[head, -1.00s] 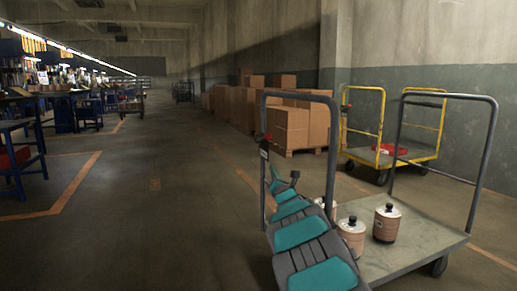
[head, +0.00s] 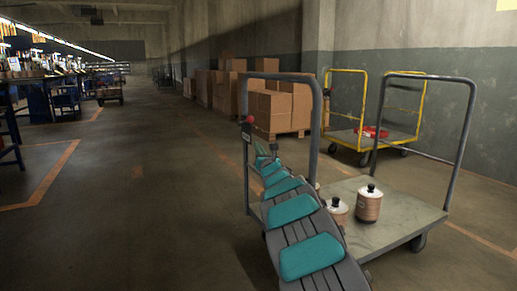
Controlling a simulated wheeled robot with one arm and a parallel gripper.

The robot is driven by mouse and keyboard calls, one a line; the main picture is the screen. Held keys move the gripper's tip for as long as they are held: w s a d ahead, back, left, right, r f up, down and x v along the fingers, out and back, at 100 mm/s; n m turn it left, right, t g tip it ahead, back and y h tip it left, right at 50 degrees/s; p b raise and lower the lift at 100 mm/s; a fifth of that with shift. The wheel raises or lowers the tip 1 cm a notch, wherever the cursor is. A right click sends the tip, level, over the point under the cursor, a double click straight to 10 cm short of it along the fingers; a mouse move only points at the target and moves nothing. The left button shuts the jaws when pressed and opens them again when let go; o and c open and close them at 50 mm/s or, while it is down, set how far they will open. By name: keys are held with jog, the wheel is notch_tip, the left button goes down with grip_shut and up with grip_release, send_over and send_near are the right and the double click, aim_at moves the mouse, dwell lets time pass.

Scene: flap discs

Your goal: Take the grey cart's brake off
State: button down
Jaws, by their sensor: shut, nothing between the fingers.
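The grey cart (head: 408,229) stands right of centre, with a tall grey hoop handle at each end. Its brake, a dark box with a red knob (head: 249,120), is on the left post of the left handle. My arm reaches up from the bottom, in front of the cart. My gripper (head: 271,150) is small and dark at its far end, shut and empty, a little right of and below the brake box in the picture. I cannot tell how far apart they are in depth.
Copper-coloured canisters (head: 368,205) stand on the cart's deck, one partly behind my arm. A yellow cart (head: 345,136) with a red item (head: 372,132) stands behind. Stacked cartons (head: 272,110) sit on a pallet by the wall. The floor at left (head: 140,210) is clear.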

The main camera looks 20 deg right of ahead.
jog(key=w+d+r+p, duration=0.1)
jog(key=w+r+p, duration=0.1)
jog(key=w+r, duration=0.3)
jog(key=shift+f+x, duration=0.45)
jog(key=shift+x, duration=1.6)
jog(key=shift+w, duration=0.15)
